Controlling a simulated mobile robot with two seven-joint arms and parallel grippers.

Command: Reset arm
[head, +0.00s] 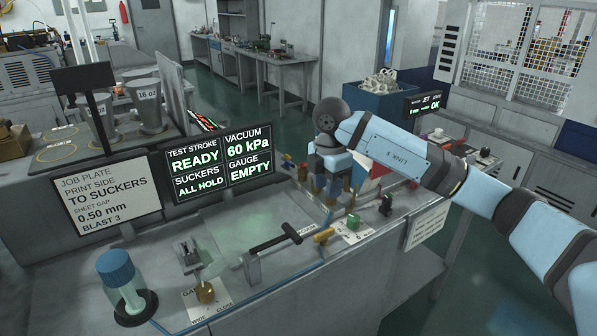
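My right arm, light blue with dark joints, comes in from the right edge and reaches over the workbench (385,262). Its wrist bends down beside the small coloured parts in the middle of the bench. My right gripper (328,183) is at the lower end of that wrist, small in the head view and mixed in with the parts behind it. Its fingers are not clear, so I cannot tell whether it is open or holds something. My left arm and gripper are not in view.
A display (218,157) reads READY, ALL HOLD, 60 kPa and EMPTY. A job plate sign (107,197) stands left of it. A blue bin (375,103) is behind.

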